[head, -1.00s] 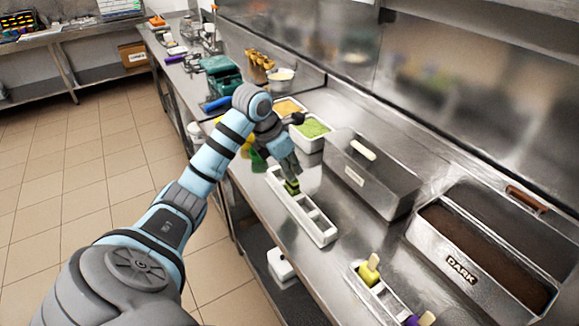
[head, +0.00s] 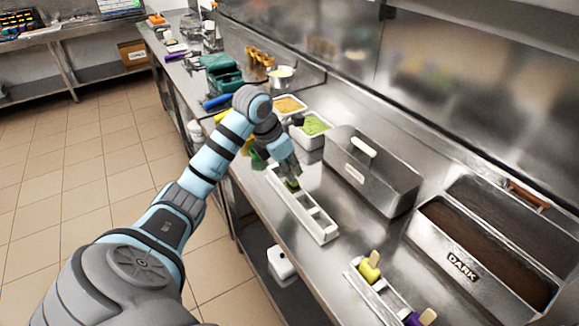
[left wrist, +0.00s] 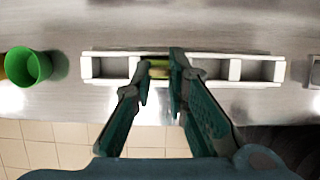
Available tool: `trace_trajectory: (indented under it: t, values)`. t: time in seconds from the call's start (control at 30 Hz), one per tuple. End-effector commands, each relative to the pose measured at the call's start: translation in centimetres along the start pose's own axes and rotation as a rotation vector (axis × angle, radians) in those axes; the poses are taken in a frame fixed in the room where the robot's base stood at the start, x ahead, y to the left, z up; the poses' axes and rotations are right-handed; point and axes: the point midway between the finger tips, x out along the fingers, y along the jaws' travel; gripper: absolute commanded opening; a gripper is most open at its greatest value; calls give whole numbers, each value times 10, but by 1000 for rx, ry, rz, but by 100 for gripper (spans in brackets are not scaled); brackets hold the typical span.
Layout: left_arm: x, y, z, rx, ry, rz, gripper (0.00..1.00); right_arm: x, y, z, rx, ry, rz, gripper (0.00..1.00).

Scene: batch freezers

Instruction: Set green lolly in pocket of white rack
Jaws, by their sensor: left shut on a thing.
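The white rack (head: 318,224) is a long narrow tray with several pockets, lying on the steel counter. It crosses the upper part of the left wrist view (left wrist: 235,70). My left gripper (head: 289,178) is over the far half of the rack, shut on the green lolly (head: 293,185). In the left wrist view the lolly (left wrist: 159,69) shows as a yellow-green piece between the fingertips, over a pocket left of the rack's middle. The fingers hide much of it, and I cannot tell how deep it sits. My right gripper is not in view.
A second rack (head: 358,280) holds a yellow-green lolly (head: 369,268) and a purple one (head: 412,319). A lidded steel box (head: 372,176) and a tub labelled DARK (head: 462,266) stand right of the white rack. A green cup (left wrist: 30,66) stands beyond the rack's left end.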

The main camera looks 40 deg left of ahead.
Motion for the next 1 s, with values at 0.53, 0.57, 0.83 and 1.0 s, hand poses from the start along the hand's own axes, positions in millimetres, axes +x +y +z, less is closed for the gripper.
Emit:
trace_trajectory:
  t: [0.53, 0.57, 0.83, 1.0]
  values:
    - [1, 0, 0, 0, 0, 0, 38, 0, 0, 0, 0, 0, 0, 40]
    - [1, 0, 0, 0, 0, 0, 38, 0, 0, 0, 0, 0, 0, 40]
    - [-4, 0, 0, 1, -1, 1, 38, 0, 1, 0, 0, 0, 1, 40]
    - [-37, 1, 0, 1, -3, 4, 38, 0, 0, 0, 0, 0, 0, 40]
